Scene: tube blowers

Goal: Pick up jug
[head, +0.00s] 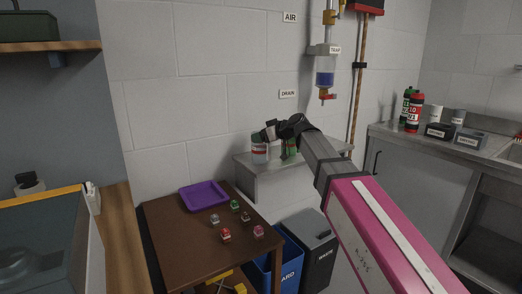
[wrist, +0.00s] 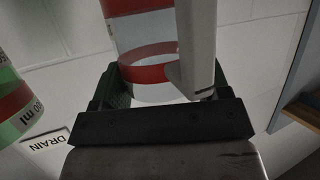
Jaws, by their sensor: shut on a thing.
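The jug (head: 259,152) is a pale, clear vessel with red bands, at the left end of a small grey wall shelf (head: 270,172). My gripper (head: 268,132) reaches it from the right, near its top. In the wrist view the jug (wrist: 148,55) and its grey handle (wrist: 195,45) fill the space between the dark fingers, and my gripper (wrist: 160,95) is shut on it. I cannot tell whether the jug's base touches the shelf. A green container (head: 288,150) stands just right of it, partly hidden by my arm; a green, red-banded vessel (wrist: 15,105) shows at left in the wrist view.
A brown table (head: 170,235) below holds a purple tray (head: 204,195) and several small coloured items. A blue bin (head: 287,262) and a dark bin (head: 318,255) stand beneath the shelf. A trap (head: 325,75) hangs on the wall above. A counter (head: 385,135) with bottles is at right.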

